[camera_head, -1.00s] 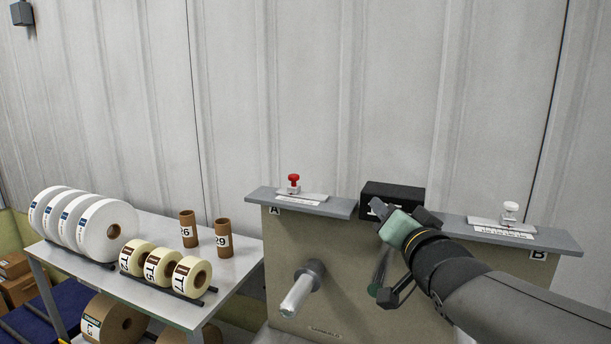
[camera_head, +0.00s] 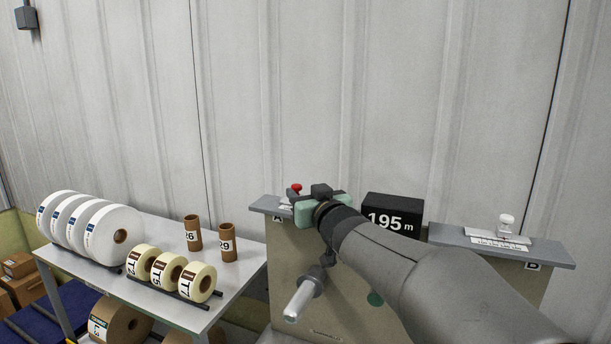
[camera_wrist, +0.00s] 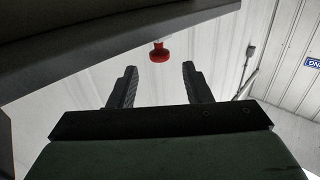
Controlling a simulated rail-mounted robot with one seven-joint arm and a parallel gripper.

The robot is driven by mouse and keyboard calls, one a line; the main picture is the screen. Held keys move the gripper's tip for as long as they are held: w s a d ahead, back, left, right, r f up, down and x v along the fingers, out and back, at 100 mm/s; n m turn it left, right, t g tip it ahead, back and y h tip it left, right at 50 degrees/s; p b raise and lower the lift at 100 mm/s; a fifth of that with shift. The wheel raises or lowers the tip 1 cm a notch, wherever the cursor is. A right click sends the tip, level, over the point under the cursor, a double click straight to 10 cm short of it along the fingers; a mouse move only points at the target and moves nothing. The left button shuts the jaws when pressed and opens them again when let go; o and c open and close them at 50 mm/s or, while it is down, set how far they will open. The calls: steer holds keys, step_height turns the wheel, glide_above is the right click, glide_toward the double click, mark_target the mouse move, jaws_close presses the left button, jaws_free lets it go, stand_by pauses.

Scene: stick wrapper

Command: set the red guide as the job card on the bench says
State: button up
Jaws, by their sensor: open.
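The red guide (camera_head: 297,188) is a red knob at the A end of the machine's top ledge in the head view. My gripper covers most of its white base and scale. In the wrist view the red knob (camera_wrist: 159,52) shows beyond and between the two fingertips, with a gap to them. My gripper (camera_wrist: 157,75) is open and empty. In the head view my gripper (camera_head: 308,196) is at the ledge beside the knob. The job card cannot be made out in these frames.
A white guide (camera_head: 507,222) sits on a scale at the B end. A black display (camera_head: 392,218) between them reads 195 m. A spindle (camera_head: 303,296) sticks out in front. A table (camera_head: 240,262) at left holds rolls and cores. A ledge (camera_wrist: 100,45) crosses the wrist view's upper left.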

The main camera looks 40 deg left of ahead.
mark_target(298, 187)
steer(key=p+x, duration=0.2)
steer(key=x, duration=0.5)
steer(key=shift+w+a+p, duration=0.1)
steer(key=shift+a+p, duration=0.15)
steer(key=shift+p, duration=0.1)
